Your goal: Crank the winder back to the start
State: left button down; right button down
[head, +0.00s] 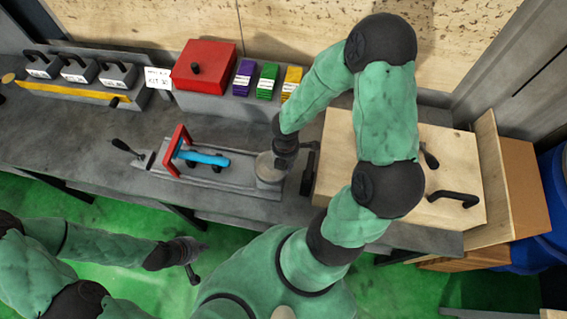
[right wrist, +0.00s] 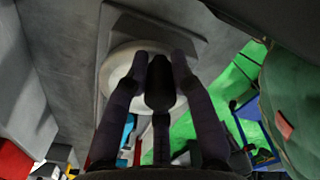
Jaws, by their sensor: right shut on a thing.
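The winder sits on the grey bench as a long flat plate (head: 218,182) with a red frame (head: 174,150), a blue piece (head: 203,157) and a pale round disc (head: 268,169) at its right end. My right gripper (head: 283,161) reaches down to the disc and partly hides it. In the right wrist view its fingers (right wrist: 160,75) are shut around a dark crank knob (right wrist: 160,88), with the pale disc (right wrist: 118,68) behind it. My left gripper (head: 200,262) is apart from the bench, over the green floor, its fingers spread and empty.
A black lever (head: 125,147) stands left of the winder. Behind are a red box (head: 203,66), coloured packs (head: 266,81) and a rack of black-handled blocks (head: 78,68). A wooden box (head: 450,180) with a black handle stands close on the right.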

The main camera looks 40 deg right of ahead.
jog(key=n+p, duration=0.1)
jog(key=n, duration=0.1)
jog(key=w+d+n+p, duration=0.1)
jog(key=n+p, duration=0.1)
jog(key=shift+w+d+r+n, duration=0.1)
jog(key=shift+w+n, duration=0.1)
jog(key=shift+n, duration=0.1)
jog(key=n+p, duration=0.1)
jog(key=w+n+p, duration=0.1)
jog(key=n, duration=0.1)
jog(key=w+n+p, duration=0.1)
jog(key=p, duration=0.1)
jog(key=shift+d+n, duration=0.25)
jog(key=shift+n, duration=0.05)
jog(key=w+n+p, duration=0.1)
jog(key=n, duration=0.1)
jog(key=n+p, duration=0.2)
jog(key=shift+w+a+p, duration=0.1)
jog(key=shift+w+p, duration=0.2)
jog(key=shift+w, duration=0.1)
jog(key=shift+w+a+n+p, duration=0.2)
jog(key=shift+w+n+p, duration=0.2)
jog(key=shift+n+p, duration=0.5)
jog(key=shift+w+a+n+p, duration=0.15)
jog(key=shift+w+n+p, duration=0.25)
jog(key=shift+n, duration=0.8)
jog(key=c, duration=1.1)
grip_release()
jog(key=shift+o, duration=0.2)
notch_tip(320, 180, up, 12)
